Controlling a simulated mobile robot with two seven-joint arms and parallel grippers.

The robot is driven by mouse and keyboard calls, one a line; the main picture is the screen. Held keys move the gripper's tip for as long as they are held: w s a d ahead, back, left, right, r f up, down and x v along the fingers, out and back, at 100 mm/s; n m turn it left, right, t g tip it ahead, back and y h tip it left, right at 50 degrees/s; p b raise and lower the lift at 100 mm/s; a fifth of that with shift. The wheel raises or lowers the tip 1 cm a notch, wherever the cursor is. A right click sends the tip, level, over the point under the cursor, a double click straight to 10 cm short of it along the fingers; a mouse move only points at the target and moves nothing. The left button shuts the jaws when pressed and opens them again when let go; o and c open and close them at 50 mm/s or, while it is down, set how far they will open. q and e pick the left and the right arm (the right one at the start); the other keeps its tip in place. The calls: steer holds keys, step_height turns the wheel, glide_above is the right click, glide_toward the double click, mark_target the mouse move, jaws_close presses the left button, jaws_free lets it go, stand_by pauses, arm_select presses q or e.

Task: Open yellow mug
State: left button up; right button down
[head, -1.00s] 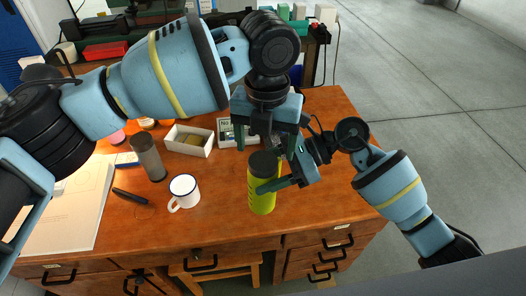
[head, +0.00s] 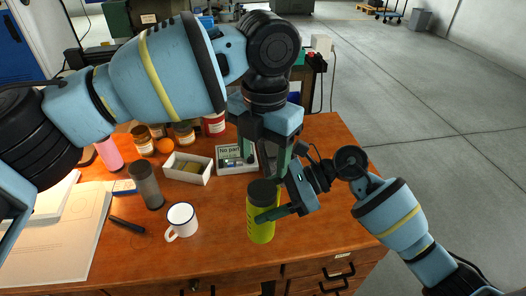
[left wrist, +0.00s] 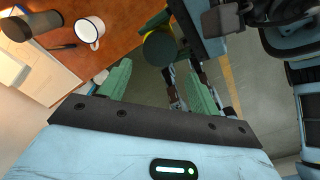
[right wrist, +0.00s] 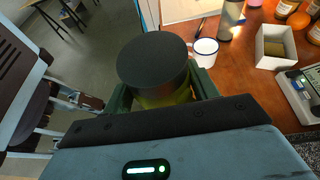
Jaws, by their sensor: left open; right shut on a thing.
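The yellow mug is a tall yellow-green bottle (head: 261,228) with a dark lid (head: 263,191), upright on the wooden desk. The lid sits on top of the body. My right gripper (head: 272,212) is shut on the bottle's side below the lid. In the right wrist view the round lid (right wrist: 153,60) stands above the fingers and hides much of the yellow body (right wrist: 168,97). My left gripper (head: 264,164) is open and empty above the lid, pointing down. In the left wrist view the lid (left wrist: 160,48) shows beyond the fingers, apart from them.
A white enamel mug (head: 181,219), a grey cylinder (head: 147,186) and a black pen-like object (head: 127,225) lie to the left. A white box (head: 188,169) and a small scale-like device (head: 236,159) stand behind. Several jars line the back. The desk's right side is clear.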

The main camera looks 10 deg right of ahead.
mark_target(262, 189)
arm_select(q)
steer(key=shift+a+f, duration=0.1)
steer(key=shift+f, duration=3.85)
steer(key=c, duration=0.8)
steer(key=shift+n, duration=1.8)
steer(key=o, duration=1.1)
